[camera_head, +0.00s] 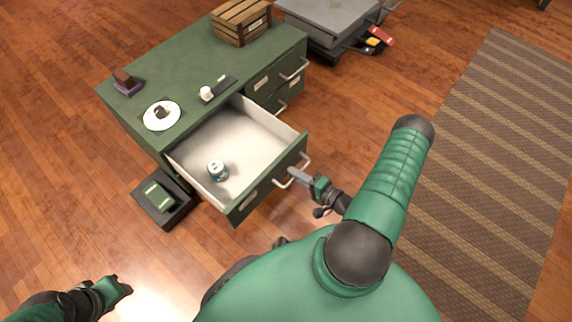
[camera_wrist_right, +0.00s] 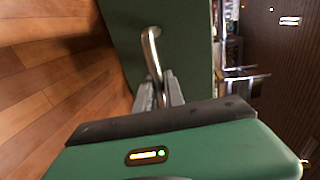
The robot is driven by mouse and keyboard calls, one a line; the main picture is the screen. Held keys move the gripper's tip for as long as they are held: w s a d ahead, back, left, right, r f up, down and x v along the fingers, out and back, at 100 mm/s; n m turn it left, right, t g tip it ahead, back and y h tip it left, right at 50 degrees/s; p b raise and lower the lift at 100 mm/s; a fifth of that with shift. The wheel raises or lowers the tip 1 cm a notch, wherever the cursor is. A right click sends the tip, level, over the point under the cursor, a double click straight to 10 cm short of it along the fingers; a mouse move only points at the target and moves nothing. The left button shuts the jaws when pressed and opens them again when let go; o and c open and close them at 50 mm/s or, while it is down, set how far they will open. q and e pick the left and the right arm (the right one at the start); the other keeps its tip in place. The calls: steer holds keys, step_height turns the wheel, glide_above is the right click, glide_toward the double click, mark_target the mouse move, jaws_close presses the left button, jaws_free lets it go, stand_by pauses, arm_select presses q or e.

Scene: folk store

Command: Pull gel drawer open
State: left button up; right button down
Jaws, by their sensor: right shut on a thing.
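The drawer (camera_head: 262,190) of the green cabinet (camera_head: 170,75) stands pulled out in the head view, its white inside showing. A small white and blue jar (camera_head: 217,169) stands in it near the front left. My right gripper (camera_head: 292,173) is at the silver bar handle on the drawer's front. In the right wrist view its fingers (camera_wrist_right: 160,92) are shut on the handle (camera_wrist_right: 151,50). My left gripper (camera_head: 124,284) is low at the left, away from the cabinet; its fingers are too small to judge.
On the cabinet top are a wooden crate (camera_head: 240,20), a white plate (camera_head: 162,115) and small items. A dark tray (camera_head: 165,199) with a green object lies on the floor at left. A grey cart (camera_head: 325,20) stands behind. A striped rug (camera_head: 490,160) lies at right.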

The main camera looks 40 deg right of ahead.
steer(key=shift+s+f, duration=0.15)
steer(key=shift+s, duration=0.45)
steer(key=c, duration=1.5)
jaws_free()
steer(key=shift+o, duration=0.2)
steer(key=p+v, duration=0.5)
steer(key=v, duration=1.1)
steer(key=shift+s+d+p, duration=0.2)
steer(key=shift+s+p, duration=0.15)
steer(key=shift+p, duration=0.05)
